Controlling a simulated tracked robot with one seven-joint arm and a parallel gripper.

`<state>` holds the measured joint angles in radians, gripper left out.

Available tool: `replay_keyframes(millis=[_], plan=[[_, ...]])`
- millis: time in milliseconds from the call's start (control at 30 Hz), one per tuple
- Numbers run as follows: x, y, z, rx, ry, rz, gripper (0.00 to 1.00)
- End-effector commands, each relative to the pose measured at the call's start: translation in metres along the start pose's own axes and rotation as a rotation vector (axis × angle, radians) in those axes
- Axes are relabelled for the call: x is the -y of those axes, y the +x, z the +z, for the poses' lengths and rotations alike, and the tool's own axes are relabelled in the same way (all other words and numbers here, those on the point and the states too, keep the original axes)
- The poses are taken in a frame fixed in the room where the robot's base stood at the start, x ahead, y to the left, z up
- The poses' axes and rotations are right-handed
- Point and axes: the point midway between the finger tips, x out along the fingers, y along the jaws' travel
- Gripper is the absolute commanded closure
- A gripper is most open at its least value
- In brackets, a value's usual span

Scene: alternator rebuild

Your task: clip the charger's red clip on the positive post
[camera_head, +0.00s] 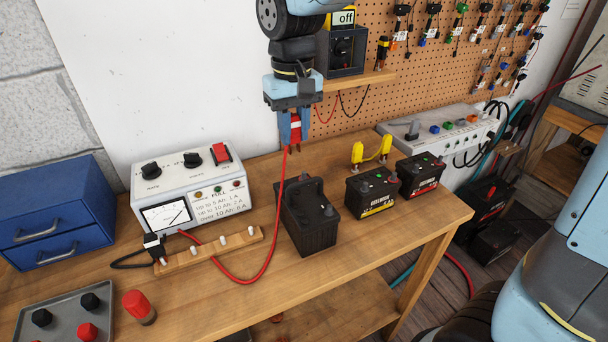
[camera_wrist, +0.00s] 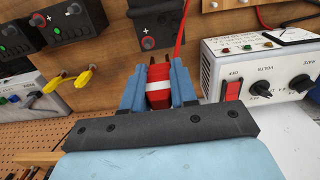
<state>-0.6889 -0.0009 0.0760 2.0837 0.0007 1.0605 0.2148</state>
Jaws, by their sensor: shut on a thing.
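My gripper (camera_head: 293,138) is shut on the charger's red clip (camera_head: 295,125), which has a white band. In the wrist view the clip (camera_wrist: 159,84) sits between my two blue fingers (camera_wrist: 159,80). It hangs in the air above the black battery (camera_head: 312,228) with a carry handle, apart from it. The clip's red cable (camera_head: 268,258) droops past the battery's left side to the bench. The white charger (camera_head: 185,182) stands at the left.
The black clip (camera_head: 154,246) is at the left end of a wooden peg rail (camera_head: 225,245). Two smaller batteries (camera_head: 372,193) (camera_head: 421,174) and a yellow jumper (camera_head: 371,151) stand at right. A shelf (camera_head: 360,82) holds a meter reading "off" (camera_head: 343,45).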

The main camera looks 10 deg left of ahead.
Motion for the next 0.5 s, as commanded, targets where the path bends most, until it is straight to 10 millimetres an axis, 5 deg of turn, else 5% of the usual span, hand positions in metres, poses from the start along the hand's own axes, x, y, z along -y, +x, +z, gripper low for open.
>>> replay_keyframes(millis=[133, 500], plan=[[-0.027, 0.003, -0.003, 0.002, 0.003, 0.0, 0.87], [-0.024, 0.049, -0.003, 0.001, 0.0, 0.0, 0.87]])
